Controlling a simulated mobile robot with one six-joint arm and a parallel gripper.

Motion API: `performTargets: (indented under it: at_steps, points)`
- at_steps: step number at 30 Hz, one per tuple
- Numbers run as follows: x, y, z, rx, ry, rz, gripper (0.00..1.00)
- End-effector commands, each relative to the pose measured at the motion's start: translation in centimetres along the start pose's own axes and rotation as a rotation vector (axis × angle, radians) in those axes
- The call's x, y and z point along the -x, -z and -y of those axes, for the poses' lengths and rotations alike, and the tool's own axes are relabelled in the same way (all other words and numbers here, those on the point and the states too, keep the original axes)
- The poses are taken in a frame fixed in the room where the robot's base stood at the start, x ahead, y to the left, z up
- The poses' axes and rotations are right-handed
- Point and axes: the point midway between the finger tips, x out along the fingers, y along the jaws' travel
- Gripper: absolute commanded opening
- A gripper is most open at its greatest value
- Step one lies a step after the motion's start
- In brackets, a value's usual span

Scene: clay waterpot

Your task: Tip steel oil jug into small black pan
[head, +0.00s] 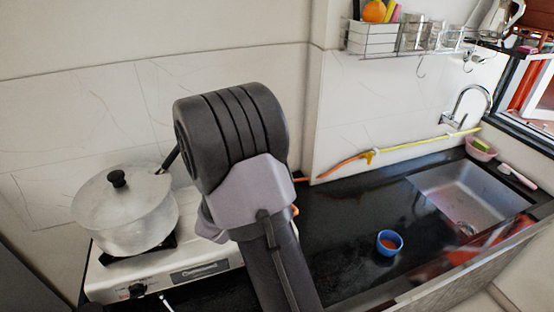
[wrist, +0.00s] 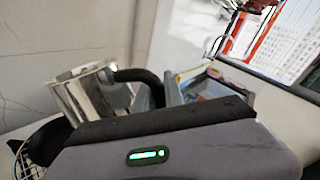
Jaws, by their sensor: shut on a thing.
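In the wrist view the steel oil jug (wrist: 84,96) is a shiny metal vessel with a black curved handle (wrist: 136,75). My gripper (wrist: 158,92) is shut on that handle, with the jug to its left. The jug looks somewhat tilted in this view; I cannot tell how far it is tipped, nor whether anything is flowing. A small black pan (wrist: 46,142) shows at the lower left, below and left of the jug, partly hidden by my gripper's body. In the head view my arm hides the gripper and jug; a dark handle sticks out left of my arm.
A lidded metal pot (head: 125,212) stands on the left of the white stove (head: 205,268). A blue cup (head: 389,242) is on the black counter (head: 335,225), with the sink (head: 475,195) further right. A wall rack (head: 375,38) hangs above. The counter around the cup is mostly clear.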

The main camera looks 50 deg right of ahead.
Motion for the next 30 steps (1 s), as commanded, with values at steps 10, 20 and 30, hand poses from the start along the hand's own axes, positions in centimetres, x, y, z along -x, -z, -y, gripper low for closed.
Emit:
performTargets:
  at_steps: [10,20,30]
  points:
    - [-0.07,0.54,-0.33,0.098,0.0,-0.02,0.0]
    - [-0.11,0.47,-0.56,0.178,0.0,-0.037,0.0]
    - [-0.2,0.65,-0.93,0.254,-0.001,-0.051,0.0]
